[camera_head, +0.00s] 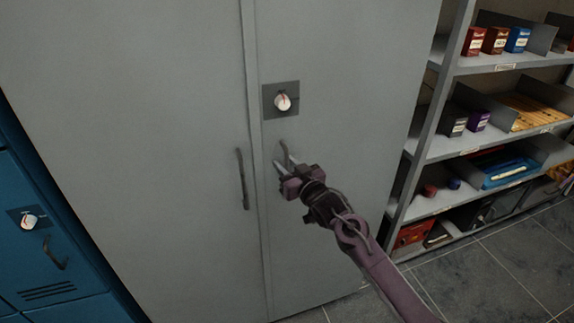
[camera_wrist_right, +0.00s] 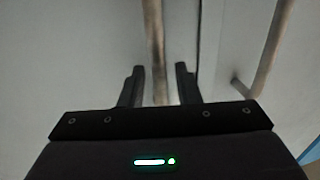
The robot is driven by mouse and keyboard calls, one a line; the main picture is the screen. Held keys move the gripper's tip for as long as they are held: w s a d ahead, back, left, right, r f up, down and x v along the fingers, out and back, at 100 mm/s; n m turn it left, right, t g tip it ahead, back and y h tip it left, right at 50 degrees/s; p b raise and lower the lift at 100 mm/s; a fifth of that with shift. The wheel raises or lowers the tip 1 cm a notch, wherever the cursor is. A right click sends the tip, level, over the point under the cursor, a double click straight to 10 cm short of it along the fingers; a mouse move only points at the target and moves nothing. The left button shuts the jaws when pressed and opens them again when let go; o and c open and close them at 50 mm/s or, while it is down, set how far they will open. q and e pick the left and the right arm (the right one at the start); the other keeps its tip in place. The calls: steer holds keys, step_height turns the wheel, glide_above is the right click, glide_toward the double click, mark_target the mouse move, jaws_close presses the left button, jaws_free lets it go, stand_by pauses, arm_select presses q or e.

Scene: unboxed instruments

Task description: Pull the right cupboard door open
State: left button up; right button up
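The right cupboard door (camera_head: 345,90) is grey and looks shut, level with the left door (camera_head: 130,120). Its dark bar handle (camera_head: 284,149) is below a white knob (camera_head: 283,102) and is partly hidden by my right gripper (camera_head: 282,164). In the right wrist view, my right gripper (camera_wrist_right: 160,84) is open. The handle (camera_wrist_right: 155,50) shows between its two fingers, with a gap on each side; I cannot tell how deep it sits between them. My left gripper is out of view.
The left door's handle (camera_head: 243,179) is close by; it also shows in the wrist view (camera_wrist_right: 270,50). A blue locker (camera_head: 60,235) stands at left. A metal shelf (camera_head: 436,148) with boxes and trays stands at right. Tiled floor (camera_head: 490,265) is clear in front.

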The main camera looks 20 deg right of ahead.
jaws_close()
